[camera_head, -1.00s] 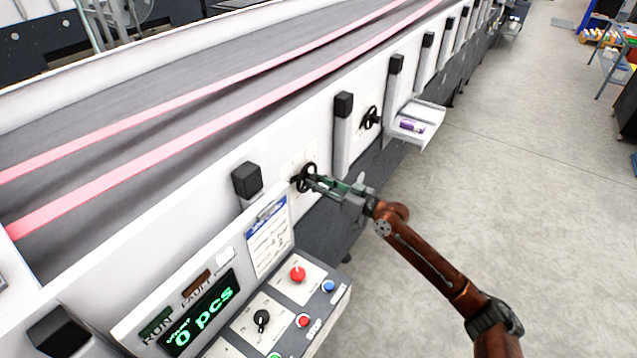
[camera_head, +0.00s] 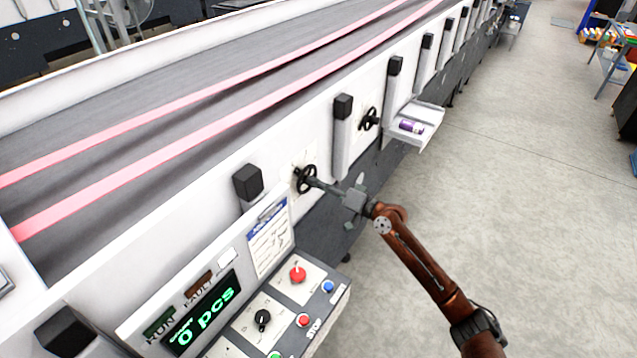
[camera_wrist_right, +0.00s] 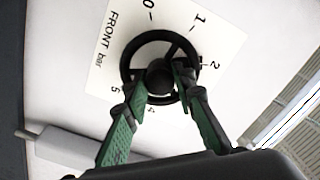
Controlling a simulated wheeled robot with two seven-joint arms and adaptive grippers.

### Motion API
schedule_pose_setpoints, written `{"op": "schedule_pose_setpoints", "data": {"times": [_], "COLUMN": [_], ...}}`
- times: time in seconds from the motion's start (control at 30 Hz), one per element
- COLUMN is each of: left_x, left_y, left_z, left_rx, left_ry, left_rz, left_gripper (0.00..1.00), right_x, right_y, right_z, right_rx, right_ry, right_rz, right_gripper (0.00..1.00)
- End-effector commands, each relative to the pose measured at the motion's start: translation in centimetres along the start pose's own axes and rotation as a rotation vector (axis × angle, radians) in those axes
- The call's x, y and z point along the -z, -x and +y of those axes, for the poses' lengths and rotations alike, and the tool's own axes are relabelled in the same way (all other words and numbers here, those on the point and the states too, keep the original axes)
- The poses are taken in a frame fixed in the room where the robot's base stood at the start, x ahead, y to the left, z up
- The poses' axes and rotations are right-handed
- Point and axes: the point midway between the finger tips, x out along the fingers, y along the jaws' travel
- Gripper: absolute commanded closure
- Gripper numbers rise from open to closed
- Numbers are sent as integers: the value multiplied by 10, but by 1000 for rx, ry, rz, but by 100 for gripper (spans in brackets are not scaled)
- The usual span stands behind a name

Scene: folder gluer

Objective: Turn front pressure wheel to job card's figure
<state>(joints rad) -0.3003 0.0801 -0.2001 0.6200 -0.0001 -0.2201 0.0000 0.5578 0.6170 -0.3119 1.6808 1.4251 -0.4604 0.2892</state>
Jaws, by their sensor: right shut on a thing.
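The front pressure wheel (camera_head: 305,179) is a black handwheel on the machine's white side panel. In the right wrist view the wheel (camera_wrist_right: 146,46) sits over a white dial plate (camera_wrist_right: 112,28) marked FRONT bar, with figures 0, 1, 2, 4 and 5 readable. My right gripper (camera_head: 314,182) is at the wheel. In the wrist view its green-padded fingers (camera_wrist_right: 160,85) are shut on the wheel's hub and rim area. The job card (camera_head: 269,238) is clipped above the control panel; its figures are too small to read. My left gripper is not in view.
A second black handwheel (camera_head: 369,118) sits further along the panel. A small white tray (camera_head: 428,125) with a purple item (camera_head: 411,126) juts out beyond it. The control panel (camera_head: 290,315) with buttons stands below the job card.

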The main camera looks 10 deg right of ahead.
Motion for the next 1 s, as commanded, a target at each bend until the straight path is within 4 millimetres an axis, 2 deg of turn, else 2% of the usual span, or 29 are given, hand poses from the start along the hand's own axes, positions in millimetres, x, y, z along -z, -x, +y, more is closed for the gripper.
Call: {"op": "schedule_pose_setpoints", "data": {"times": [0.3,0.73,0.77,1.0], "left_x": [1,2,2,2], "left_y": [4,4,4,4], "left_z": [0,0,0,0], "left_rx": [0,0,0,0], "left_ry": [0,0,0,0], "left_rz": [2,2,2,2], "left_gripper": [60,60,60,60], "right_x": [2,2,2,1], "right_y": [0,0,0,0], "right_z": [0,0,0,0], "right_rx": [0,-1,0,0], "right_ry": [-84,-90,-90,-90], "right_rz": [3,4,4,2], "right_gripper": [100,100,75,58]}}
